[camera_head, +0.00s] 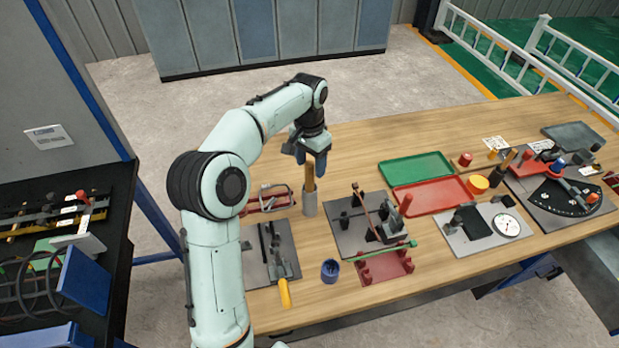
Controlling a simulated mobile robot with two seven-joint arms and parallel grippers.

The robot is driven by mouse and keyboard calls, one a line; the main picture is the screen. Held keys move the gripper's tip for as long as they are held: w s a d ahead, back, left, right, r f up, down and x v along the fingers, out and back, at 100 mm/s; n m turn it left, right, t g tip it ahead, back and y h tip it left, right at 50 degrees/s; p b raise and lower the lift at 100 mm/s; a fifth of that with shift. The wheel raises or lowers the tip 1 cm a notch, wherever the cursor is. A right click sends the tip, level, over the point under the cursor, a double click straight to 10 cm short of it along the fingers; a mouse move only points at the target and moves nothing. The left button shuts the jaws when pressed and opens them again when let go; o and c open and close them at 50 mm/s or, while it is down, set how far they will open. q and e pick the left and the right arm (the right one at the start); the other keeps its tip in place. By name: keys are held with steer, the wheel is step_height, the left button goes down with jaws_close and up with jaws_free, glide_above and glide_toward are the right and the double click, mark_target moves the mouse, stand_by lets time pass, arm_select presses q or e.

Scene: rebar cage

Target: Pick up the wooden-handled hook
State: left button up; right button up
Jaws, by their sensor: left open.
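A wooden handle (309,180), seemingly that of the hook, stands upright in a grey cylindrical holder (310,205) on the workbench. The hook end is hidden inside the holder. My left gripper (312,163) points down right at the top of the handle, with its blue-grey fingers open. The handle's top lies between or just behind the fingertips; I cannot tell which. The fingers do not appear closed on it. My right gripper is not in view.
A grey plate with a yellow-handled tool (284,292), a blue cup (330,270) and a fixture plate (350,238) surround the holder. Green (415,168) and red (430,195) trays lie to the right. Bare wood (350,150) lies behind the holder.

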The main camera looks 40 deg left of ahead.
mark_target(309, 176)
arm_select(q)
steer(key=shift+a+f, duration=0.2)
steer(key=shift+f, duration=2.7)
jaws_close()
